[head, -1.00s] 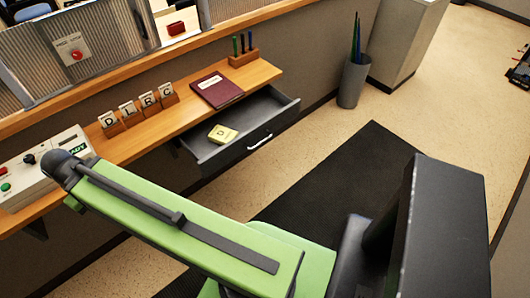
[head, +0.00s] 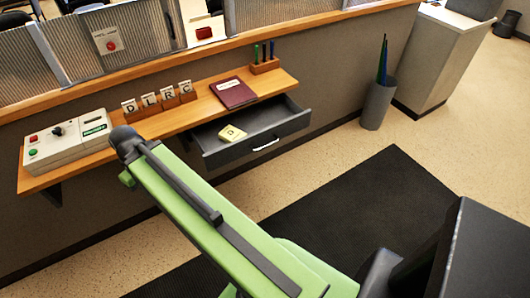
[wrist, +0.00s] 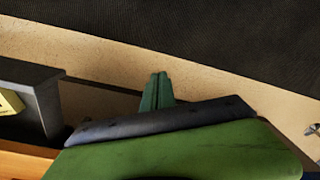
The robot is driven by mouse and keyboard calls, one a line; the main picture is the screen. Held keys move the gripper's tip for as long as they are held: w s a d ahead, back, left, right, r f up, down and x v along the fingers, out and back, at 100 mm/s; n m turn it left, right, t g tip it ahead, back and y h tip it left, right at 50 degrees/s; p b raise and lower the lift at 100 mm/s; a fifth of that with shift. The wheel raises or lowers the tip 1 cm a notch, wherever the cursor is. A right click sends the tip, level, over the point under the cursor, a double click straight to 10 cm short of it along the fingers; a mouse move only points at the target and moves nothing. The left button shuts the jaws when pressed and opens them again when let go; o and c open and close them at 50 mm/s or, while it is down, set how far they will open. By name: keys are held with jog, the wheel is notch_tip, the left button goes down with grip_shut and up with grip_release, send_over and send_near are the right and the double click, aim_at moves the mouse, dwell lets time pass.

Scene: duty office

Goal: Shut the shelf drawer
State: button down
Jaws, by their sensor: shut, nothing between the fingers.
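The grey shelf drawer (head: 250,147) stands pulled out from under the wooden shelf (head: 185,118) in the head view. A pale handle (head: 265,145) is on its front, and a yellow pad (head: 232,133) lies inside. In the wrist view the end of the drawer (wrist: 42,88) shows at the left, with part of the yellow pad (wrist: 10,103). My gripper (wrist: 157,82) shows there as narrow green fingers, shut and empty, to the right of the drawer and apart from it in the picture. In the head view my arm hides the fingers.
On the shelf are a control box (head: 68,138), several letter cards in wooden blocks, a dark red book (head: 233,92) and a pen holder (head: 264,66). A bin (head: 378,103) stands on the floor to the right. A dark mat (head: 365,205) lies on open floor.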

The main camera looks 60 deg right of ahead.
jog(key=s+d+f+n+t+y+b, duration=0.1)
jog(key=s+d+n, duration=0.15)
jog(key=d, duration=0.55)
jog(key=s+d+n+t+y+b, duration=0.2)
jog(key=d+n, duration=0.2)
jog(key=d, duration=0.5)
jog(key=s+d+f+n+t+y+b, duration=0.1)
jog(key=s+d+n, duration=0.25)
jog(key=d, duration=0.45)
jog(key=s+d+t+h+b, duration=0.2)
jog(key=s+d+t+b, duration=0.15)
jog(key=s+d, duration=1.5)
jog(key=w+f+b, duration=0.6)
jog(key=w, duration=0.4)
jog(key=shift+d+f+n, duration=0.15)
jog(key=shift+f+n, duration=0.15)
